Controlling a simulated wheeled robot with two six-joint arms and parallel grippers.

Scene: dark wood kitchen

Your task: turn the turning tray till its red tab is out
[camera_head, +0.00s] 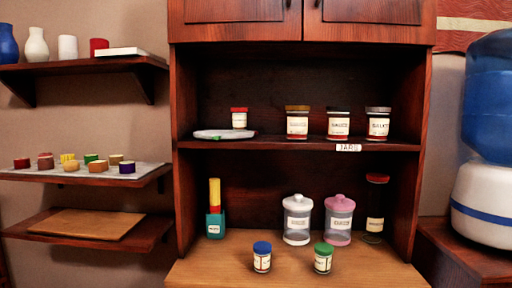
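The turning tray (208,134) is a pale, flat disc on the upper shelf of the cabinet, at the left end. A small jar with a red lid (239,118) stands at its right side; I cannot tell whether it is on the tray or just behind it. No red tab is visible on the part of the rim that I see. Neither of my grippers is in view.
Several labelled jars (297,122) stand right of the tray on the same shelf. Below are lidded canisters (297,219), a blue-lidded jar (262,257) and a green-lidded jar (323,258) on the counter. The space before the tray is clear.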

